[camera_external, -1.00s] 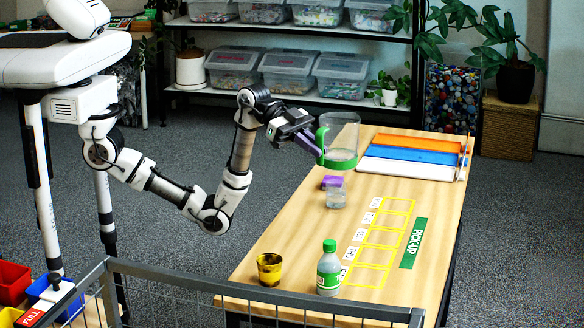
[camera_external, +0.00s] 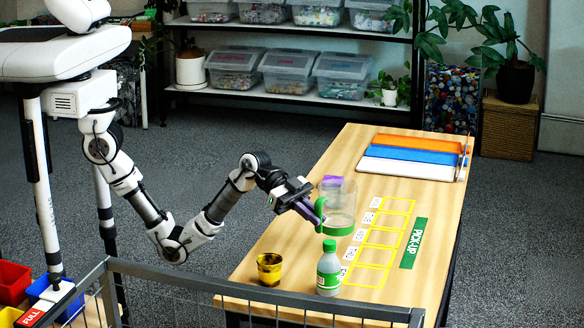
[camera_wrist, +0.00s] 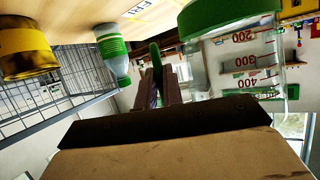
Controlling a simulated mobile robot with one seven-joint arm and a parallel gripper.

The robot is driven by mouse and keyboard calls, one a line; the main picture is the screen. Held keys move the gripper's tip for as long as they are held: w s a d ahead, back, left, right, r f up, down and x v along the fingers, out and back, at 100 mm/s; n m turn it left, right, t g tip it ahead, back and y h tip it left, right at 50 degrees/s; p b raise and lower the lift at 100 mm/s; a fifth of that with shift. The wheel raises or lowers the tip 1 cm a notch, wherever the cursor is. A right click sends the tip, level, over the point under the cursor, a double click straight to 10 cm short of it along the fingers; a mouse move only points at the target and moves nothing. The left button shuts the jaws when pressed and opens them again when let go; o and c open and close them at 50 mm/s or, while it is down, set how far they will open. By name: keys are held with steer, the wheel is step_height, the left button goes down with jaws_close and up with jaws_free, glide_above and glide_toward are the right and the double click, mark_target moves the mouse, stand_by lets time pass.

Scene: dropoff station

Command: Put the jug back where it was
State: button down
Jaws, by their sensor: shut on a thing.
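The clear jug (camera_external: 338,208) has a green base and a green handle. It is upright over the near-left half of the wooden table, left of the yellow marked slots (camera_external: 384,237). I cannot tell whether its base touches the table. My gripper (camera_external: 317,213) comes from the left and is shut on the jug's handle. In the wrist view the handle (camera_wrist: 156,62) is between the fingers (camera_wrist: 160,88), and the jug body (camera_wrist: 240,65) with red markings is to their right, turned over in the picture.
A green-capped bottle (camera_external: 328,272) stands close in front of the jug. A yellow stained pot (camera_external: 269,269) is to its left. A purple item (camera_external: 332,181) is behind it. Coloured trays (camera_external: 412,157) lie at the far end. A metal railing (camera_external: 250,298) runs along the front.

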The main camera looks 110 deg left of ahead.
steer(key=shift+f, duration=2.3)
steer(key=shift+f, duration=0.2)
steer(key=c, duration=1.5)
jaws_free()
steer(key=shift+c, duration=0.2)
steer(key=shift+r, duration=0.15)
